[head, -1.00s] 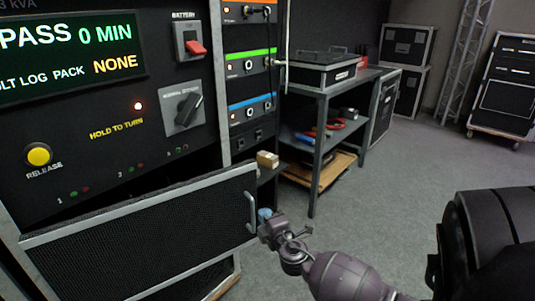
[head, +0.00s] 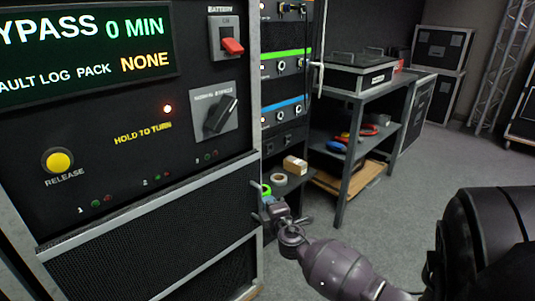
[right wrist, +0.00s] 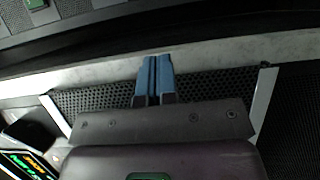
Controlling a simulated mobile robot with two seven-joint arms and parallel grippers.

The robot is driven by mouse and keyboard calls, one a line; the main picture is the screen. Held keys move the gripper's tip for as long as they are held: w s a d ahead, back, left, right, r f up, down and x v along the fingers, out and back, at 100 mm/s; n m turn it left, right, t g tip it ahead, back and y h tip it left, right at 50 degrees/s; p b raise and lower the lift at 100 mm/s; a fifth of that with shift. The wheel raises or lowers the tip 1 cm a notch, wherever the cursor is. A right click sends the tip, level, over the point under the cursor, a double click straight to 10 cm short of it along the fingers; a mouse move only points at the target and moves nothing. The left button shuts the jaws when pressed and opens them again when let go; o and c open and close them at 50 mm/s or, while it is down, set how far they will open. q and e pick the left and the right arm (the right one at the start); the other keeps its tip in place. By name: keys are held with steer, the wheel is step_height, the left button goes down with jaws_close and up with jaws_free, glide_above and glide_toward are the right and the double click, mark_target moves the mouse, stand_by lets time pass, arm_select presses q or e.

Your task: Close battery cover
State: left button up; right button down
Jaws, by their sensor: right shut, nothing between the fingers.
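The battery cover (head: 200,228) is a black mesh panel with a pale metal frame, low on the cabinet front below the controls. It looks about in line with the cabinet face; I cannot tell whether it is latched. My right gripper (head: 264,207) is at the panel's right edge, shut and empty. In the right wrist view its blue fingers (right wrist: 153,78) are together in front of black mesh (right wrist: 215,88) and a pale frame strip. Contact with the panel cannot be told. My left gripper is not in view.
The cabinet carries a red battery switch (head: 232,46), a rotary knob (head: 220,114) and a yellow release button (head: 57,161). Tape rolls (head: 279,180) and a small box (head: 295,165) sit just behind my right gripper. A metal table (head: 365,95) stands behind. Grey floor at right is open.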

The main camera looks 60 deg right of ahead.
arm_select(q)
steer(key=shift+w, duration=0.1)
arm_select(e)
steer(key=shift+w+d+r, duration=0.15)
steer(key=shift+w+d, duration=0.05)
steer(key=shift+w, duration=0.4)
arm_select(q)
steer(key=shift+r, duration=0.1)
arm_select(e)
steer(key=shift+w+r, duration=0.15)
steer(key=shift+r, duration=0.05)
steer(key=shift+a+f, duration=0.1)
